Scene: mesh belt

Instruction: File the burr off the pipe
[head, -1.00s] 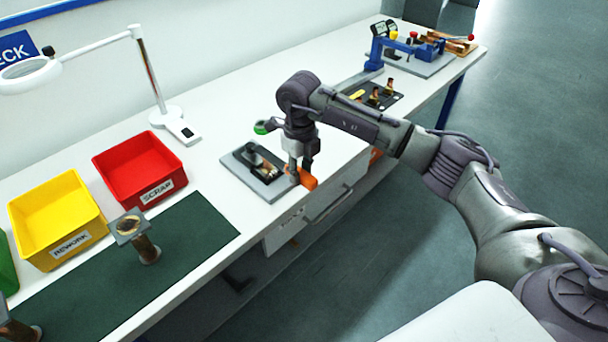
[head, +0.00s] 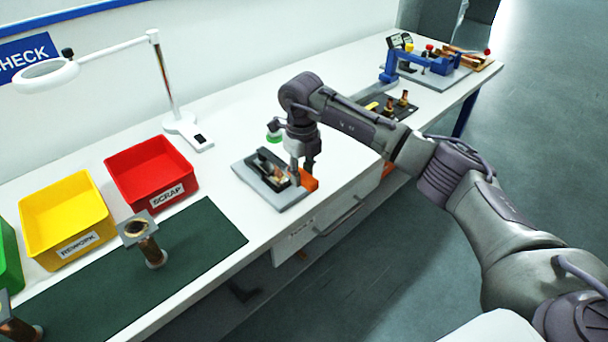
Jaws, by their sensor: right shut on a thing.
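A grey plate (head: 285,203) lies on the bench and carries a dark clamp-like fixture (head: 250,171). A small copper-coloured piece (head: 272,175), apparently the pipe, sits in the fixture. The burr is too small to make out. My right gripper (head: 303,174) points down at the right side of the fixture, shut on an orange-handled tool (head: 309,184), apparently the file. The fingers hide part of the tool, and I cannot tell whether it touches the pipe. My left gripper is out of view.
A red SCRAP bin (head: 150,172) and a yellow REWORK bin (head: 65,215) stand left. A flanged copper pipe (head: 150,250) stands on a green mat (head: 205,235). A magnifier lamp (head: 165,80) stands behind. A blue fixture (head: 425,62) is at the far right end.

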